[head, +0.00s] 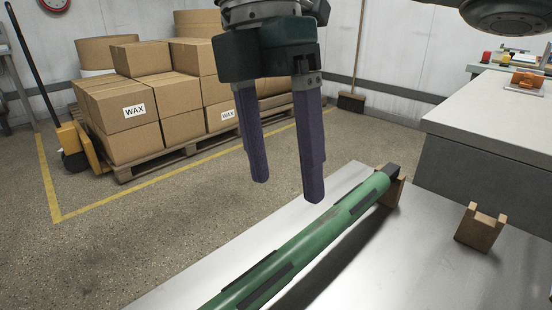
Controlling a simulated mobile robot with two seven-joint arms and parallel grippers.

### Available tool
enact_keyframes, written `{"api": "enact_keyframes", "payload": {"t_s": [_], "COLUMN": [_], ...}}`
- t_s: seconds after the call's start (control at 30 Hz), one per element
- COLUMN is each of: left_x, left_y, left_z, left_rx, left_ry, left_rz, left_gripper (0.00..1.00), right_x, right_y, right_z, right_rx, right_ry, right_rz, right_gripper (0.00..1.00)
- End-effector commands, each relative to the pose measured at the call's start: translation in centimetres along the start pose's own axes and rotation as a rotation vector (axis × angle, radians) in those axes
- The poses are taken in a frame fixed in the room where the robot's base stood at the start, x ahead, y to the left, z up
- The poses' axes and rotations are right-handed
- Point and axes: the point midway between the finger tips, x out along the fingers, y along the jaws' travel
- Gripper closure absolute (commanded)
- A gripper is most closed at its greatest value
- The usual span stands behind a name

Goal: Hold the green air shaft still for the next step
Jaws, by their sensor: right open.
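The green air shaft (318,237) lies diagonally over the pale metal table (440,270). It has dark strips along its side and a dark square far end, which rests in a brown notched block (394,192). Its near end runs out of the bottom of the picture. My right gripper (288,192) has two purple fingers pointing down, spread apart with nothing between them. It hangs above and to the left of the shaft, and no contact shows. My left gripper is not in view.
A second, empty notched block (480,228) stands on the table to the right. A grey counter (490,115) is behind it, with an orange item (527,82) on top. Boxes marked WAX (130,108) sit on a pallet at the back left. Open floor lies left of the table.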

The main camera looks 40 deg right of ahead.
Motion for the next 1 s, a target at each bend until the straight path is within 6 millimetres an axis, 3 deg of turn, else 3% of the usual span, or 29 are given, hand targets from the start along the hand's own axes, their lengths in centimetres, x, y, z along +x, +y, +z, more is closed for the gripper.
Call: {"api": "enact_keyframes", "payload": {"t_s": [0.17, 0.4, 0.6, 1.0], "left_x": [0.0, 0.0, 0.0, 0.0], "left_y": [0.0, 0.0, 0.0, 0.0], "left_z": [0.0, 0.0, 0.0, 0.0], "left_rx": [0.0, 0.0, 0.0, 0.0], "left_ry": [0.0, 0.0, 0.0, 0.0], "left_rz": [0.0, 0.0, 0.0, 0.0], "left_gripper": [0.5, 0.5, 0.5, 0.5], "right_x": [1.6, 6.0, 8.7, 9.6], "right_y": [0.0, 0.0, 0.0, 0.1], "right_z": [0.4, 0.3, 0.3, 0.3], "right_rx": [-0.001, -0.001, -0.001, -0.002], "right_ry": [-0.006, -0.005, -0.003, -0.003], "right_rz": [-0.003, -0.003, 0.0, 0.002], "right_gripper": [0.23, 0.23, 0.23, 0.23]}}
